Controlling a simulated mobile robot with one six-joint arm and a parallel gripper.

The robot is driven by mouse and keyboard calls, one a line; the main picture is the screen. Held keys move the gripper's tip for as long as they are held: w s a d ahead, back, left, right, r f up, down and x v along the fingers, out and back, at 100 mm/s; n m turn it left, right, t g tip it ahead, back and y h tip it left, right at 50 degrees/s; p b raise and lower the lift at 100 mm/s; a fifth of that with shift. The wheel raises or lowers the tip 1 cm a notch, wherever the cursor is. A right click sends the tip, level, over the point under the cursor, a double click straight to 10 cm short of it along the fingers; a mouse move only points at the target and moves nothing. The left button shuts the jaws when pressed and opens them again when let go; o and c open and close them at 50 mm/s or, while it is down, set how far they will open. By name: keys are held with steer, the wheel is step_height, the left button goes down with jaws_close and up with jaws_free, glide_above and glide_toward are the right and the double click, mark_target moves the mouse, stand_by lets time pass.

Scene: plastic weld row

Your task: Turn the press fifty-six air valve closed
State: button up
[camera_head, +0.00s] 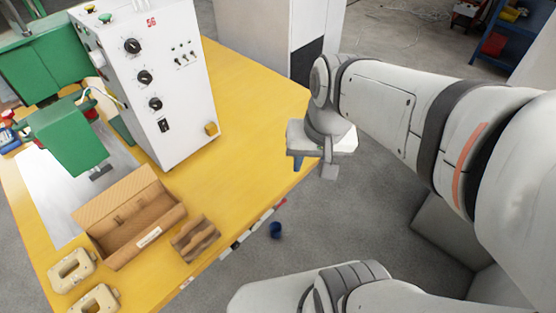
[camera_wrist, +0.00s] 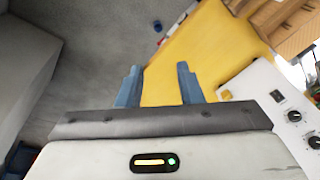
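The press marked 56 has a white control box (camera_head: 160,80) with black knobs and switches, joined to a green press body (camera_head: 68,135) at the left. A small yellow fitting (camera_head: 211,129) sits low on the box's right side. Small coloured buttons are on its top. I cannot tell which part is the air valve or how it is set. My gripper (camera_head: 298,163) is over the table's right edge, apart from the box. In the wrist view my gripper (camera_wrist: 157,72) has its blue fingers spread with nothing between them. The box (camera_wrist: 270,105) shows there at the right.
The yellow table (camera_head: 245,120) holds an open cardboard box (camera_head: 130,220), a smaller brown carton (camera_head: 195,238) and two beige parts (camera_head: 72,270) at the front. A white cabinet (camera_head: 260,35) stands behind. A small blue object (camera_head: 275,230) is on the floor. The table's right side is clear.

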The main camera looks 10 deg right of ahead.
steer(key=w+f+m+g+y+b, duration=0.2)
steer(key=w+f+m+y+b, duration=0.3)
steer(key=f, duration=0.4)
steer(key=w+f+m+g+y+b, duration=0.1)
steer(key=w+f+m+y+b, duration=0.25)
steer(key=f+m, duration=0.55)
steer(key=w+f+m+g+y+b, duration=0.25)
steer(key=f+m+y+b, duration=0.2)
steer(key=f, duration=0.55)
steer(key=m+t+y+b, duration=0.3)
steer(key=m+t+b, duration=0.9)
steer(key=m, duration=0.9)
glide_toward(280, 204)
steer(key=w+a+t+p, duration=0.2)
steer(key=w+a, duration=0.2)
steer(key=a, duration=0.2)
steer(key=shift+a+f, duration=0.15)
steer(key=shift+f, duration=0.1)
jaws_close()
